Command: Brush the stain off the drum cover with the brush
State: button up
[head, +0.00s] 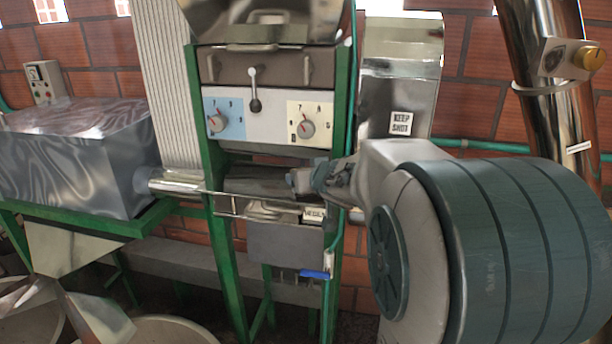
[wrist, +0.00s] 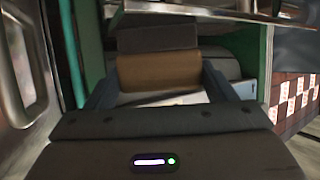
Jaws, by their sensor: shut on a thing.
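My gripper (head: 300,180) reaches from the right into the gap below the dial panel of the green-framed machine. In the wrist view, its two fingers are shut on a brown block, which looks like the body of the brush (wrist: 158,72). A dark grey piece lies just beyond the block; I cannot tell whether it is bristles or part of the machine. The dark, rounded drum cover (head: 255,180) sits under the panel, directly left of my gripper. I cannot tell whether the brush touches it. I cannot make out the stain in either view.
The panel above has two dials and a lever (head: 254,92). Green frame posts (head: 220,230) stand on both sides of the gap. A grey box (head: 285,245) with a blue-handled item (head: 315,274) is below. A metal tank (head: 75,150) stands left, a shiny pipe (head: 545,50) right.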

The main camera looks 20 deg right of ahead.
jog(key=shift+s+a+f, duration=0.1)
jog(key=shift+s+a, duration=0.2)
jog(key=shift+s, duration=0.15)
jog(key=shift+s+a, duration=0.15)
